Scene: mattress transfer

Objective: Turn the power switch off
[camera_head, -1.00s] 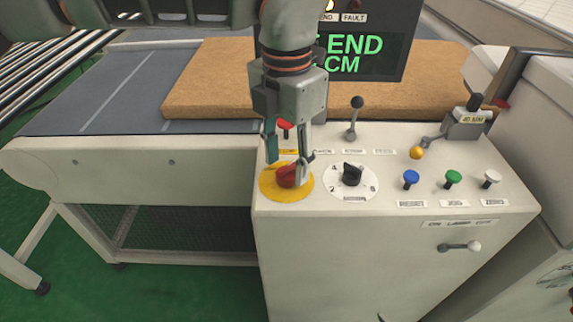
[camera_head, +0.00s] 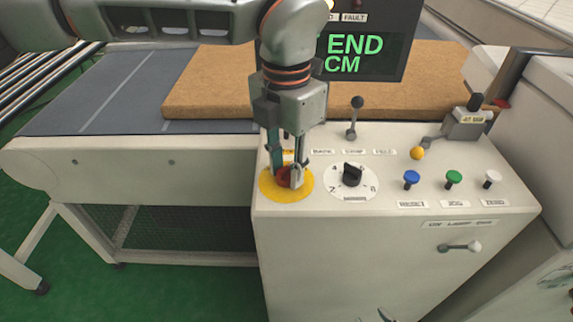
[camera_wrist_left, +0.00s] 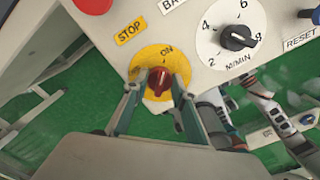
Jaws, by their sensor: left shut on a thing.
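The power switch is a red rotary knob (camera_head: 284,181) on a yellow disc (camera_head: 268,190) at the left of the cream control panel. In the left wrist view the red knob (camera_wrist_left: 159,83) sits on the yellow disc (camera_wrist_left: 180,62), with ON printed above it. My left gripper (camera_head: 287,175) reaches down from above and is shut on the knob, with a finger on each side in the left wrist view (camera_wrist_left: 159,92). The fingers partly hide the knob in the head view. A small grey tip at the bottom edge (camera_head: 386,316) may be my right gripper.
A numbered speed dial (camera_head: 351,176) is close to the right of the switch. Blue (camera_head: 411,178), green (camera_head: 453,178) and white (camera_head: 492,177) buttons stand farther right. A lever (camera_head: 353,117) rises behind the dial. A brown mattress (camera_head: 215,85) lies on the conveyor behind.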

